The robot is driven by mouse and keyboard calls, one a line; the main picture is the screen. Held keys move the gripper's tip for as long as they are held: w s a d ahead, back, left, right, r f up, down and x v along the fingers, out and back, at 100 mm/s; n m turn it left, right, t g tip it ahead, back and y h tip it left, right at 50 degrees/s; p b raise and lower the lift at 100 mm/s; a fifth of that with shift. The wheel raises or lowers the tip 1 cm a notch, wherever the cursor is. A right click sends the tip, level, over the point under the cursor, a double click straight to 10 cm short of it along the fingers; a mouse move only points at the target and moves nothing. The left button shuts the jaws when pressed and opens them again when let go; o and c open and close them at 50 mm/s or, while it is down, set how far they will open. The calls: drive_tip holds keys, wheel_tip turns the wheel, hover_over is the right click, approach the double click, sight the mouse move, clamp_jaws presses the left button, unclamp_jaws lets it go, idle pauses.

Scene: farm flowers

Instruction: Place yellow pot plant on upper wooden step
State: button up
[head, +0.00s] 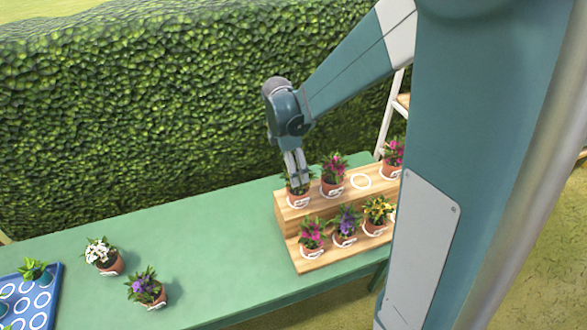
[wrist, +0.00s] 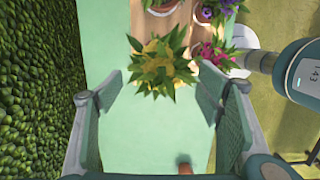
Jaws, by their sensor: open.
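The yellow pot plant, a terracotta pot (head: 299,201) with a white ring mark, stands upright at the left end of the upper wooden step (head: 362,171). My gripper (head: 297,180) is over it from above, hiding most of its leaves in the head view. In the wrist view the yellow flowers and green leaves (wrist: 163,66) show between the two spread fingers (wrist: 160,92), with gaps on both sides. My gripper is open and not closed on the plant. The pot itself is hidden under the leaves in the wrist view.
Pink plants (head: 333,174) (head: 393,157) share the upper step, with an empty white ring (head: 361,181) between them. The lower step holds pink (head: 312,235), purple (head: 346,222) and yellow-orange (head: 378,212) plants. White (head: 102,253) and purple (head: 146,288) plants and a blue tray (head: 48,297) are on the green table.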

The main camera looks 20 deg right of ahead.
idle(0.5)
drive_tip(key=s+a+r+m+t+y, duration=0.1)
drive_tip(key=s+r+m+t, duration=0.2)
drive_tip(key=s+r+m, duration=0.5)
drive_tip(key=s+a+r+m+t, duration=0.2)
drive_tip(key=s+r+m+t, duration=0.2)
drive_tip(key=s+r+m, duration=0.4)
drive_tip(key=s+m, duration=0.2)
drive_tip(key=s, duration=0.4)
drive_tip(key=shift+s+r+y, duration=0.35)
drive_tip(key=shift+r+y, duration=0.05)
